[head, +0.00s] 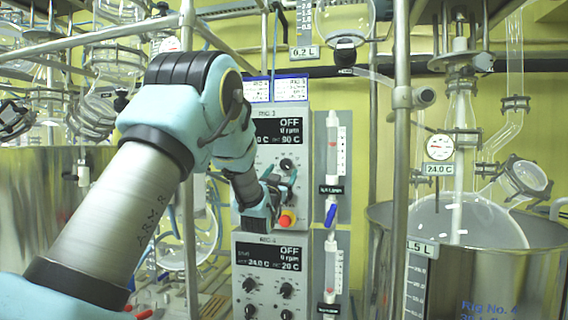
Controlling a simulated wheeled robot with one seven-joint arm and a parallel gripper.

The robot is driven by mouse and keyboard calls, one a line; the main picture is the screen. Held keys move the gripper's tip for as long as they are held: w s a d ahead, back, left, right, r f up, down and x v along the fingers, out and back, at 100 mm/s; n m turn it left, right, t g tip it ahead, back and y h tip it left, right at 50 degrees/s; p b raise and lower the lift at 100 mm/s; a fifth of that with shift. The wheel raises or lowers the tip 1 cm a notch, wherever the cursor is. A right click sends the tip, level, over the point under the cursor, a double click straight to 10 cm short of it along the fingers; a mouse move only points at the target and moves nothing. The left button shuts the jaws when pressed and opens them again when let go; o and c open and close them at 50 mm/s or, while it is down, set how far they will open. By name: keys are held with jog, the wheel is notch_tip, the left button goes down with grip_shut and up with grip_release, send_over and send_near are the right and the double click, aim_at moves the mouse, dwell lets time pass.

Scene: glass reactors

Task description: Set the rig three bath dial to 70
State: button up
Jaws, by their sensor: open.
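The upper control box (309,125) is a pale panel with a small rig label, which I cannot read for sure. Its dark display (285,131) reads OFF, 0 rpm and 90 C at the right. A dark knob (286,164) with a printed scale shows below the display. My gripper (282,187) is open at the lower part of this box, just above a red and yellow button. Any dial between or behind the fingers is hidden, and I cannot tell whether they touch one. My arm covers the box's left side.
A lower control box (270,299) with several knobs reads OFF and 20 C. The red button (287,219) sits close under my gripper. Flow tubes (332,150) and a metal post (401,150) stand to the right. A steel bath (500,285) with glassware is at far right.

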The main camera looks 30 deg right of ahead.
aim_at(286, 164)
jog(key=shift+p+x, duration=0.4)
jog(key=shift+x, duration=1.05)
jog(key=shift+c, duration=0.2)
jog(key=shift+a, duration=0.1)
grip_shut()
